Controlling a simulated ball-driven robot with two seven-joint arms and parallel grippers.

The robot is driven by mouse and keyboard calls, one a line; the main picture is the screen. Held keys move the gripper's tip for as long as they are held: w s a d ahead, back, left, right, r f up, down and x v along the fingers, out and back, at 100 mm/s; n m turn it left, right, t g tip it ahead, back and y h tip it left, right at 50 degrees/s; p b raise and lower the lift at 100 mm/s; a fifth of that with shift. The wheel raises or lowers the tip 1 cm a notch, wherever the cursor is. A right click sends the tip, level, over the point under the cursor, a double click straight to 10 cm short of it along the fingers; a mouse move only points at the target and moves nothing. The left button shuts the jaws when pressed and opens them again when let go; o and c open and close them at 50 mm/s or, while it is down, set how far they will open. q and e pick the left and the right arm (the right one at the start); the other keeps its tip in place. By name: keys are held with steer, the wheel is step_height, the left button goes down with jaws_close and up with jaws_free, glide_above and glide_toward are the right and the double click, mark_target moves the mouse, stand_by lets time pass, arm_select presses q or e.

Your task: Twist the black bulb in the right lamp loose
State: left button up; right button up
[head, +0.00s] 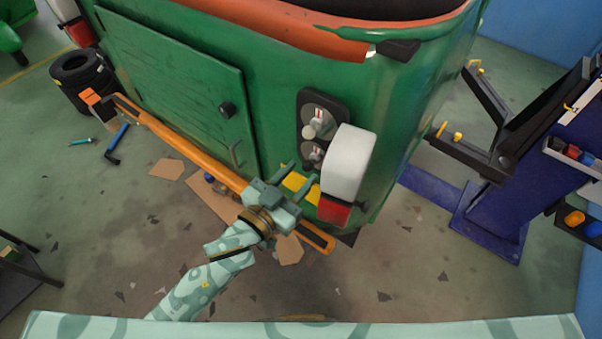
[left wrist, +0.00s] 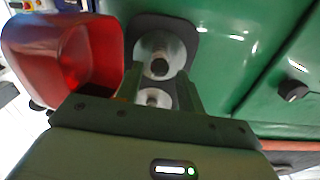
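The right lamp (head: 323,107) is a dark oval housing on the green rear corner, with two silvery reflectors. Its red and white cover (head: 346,165) stands swung open to the right; the cover's red inside shows in the left wrist view (left wrist: 62,52). In that view a reflector has a dark round centre (left wrist: 159,68), perhaps the black bulb; I cannot tell for sure. A second reflector (left wrist: 153,97) is partly hidden by my gripper. My left gripper (head: 297,174) is open near the lamp, fingers apart and seemingly empty. My right gripper is not in view.
The green rickshaw (head: 265,65) fills the middle. An orange bumper bar (head: 190,150) runs below the lamp, behind my left wrist. A blue lift post (head: 500,190) with black arms stands at right. Tyres (head: 80,75) and tools lie at left; the floor in front is mostly open.

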arm_select(q)
steer(key=shift+x, duration=0.85)
steer(key=m+b, duration=0.2)
steer(key=m, duration=0.4)
steer(key=shift+w+m, duration=0.1)
steer(key=shift+m, duration=1.1)
steer(key=m, duration=0.2)
steer(key=shift+d+m, duration=0.1)
steer(key=shift+m, duration=0.3)
steer(key=c, duration=0.6)
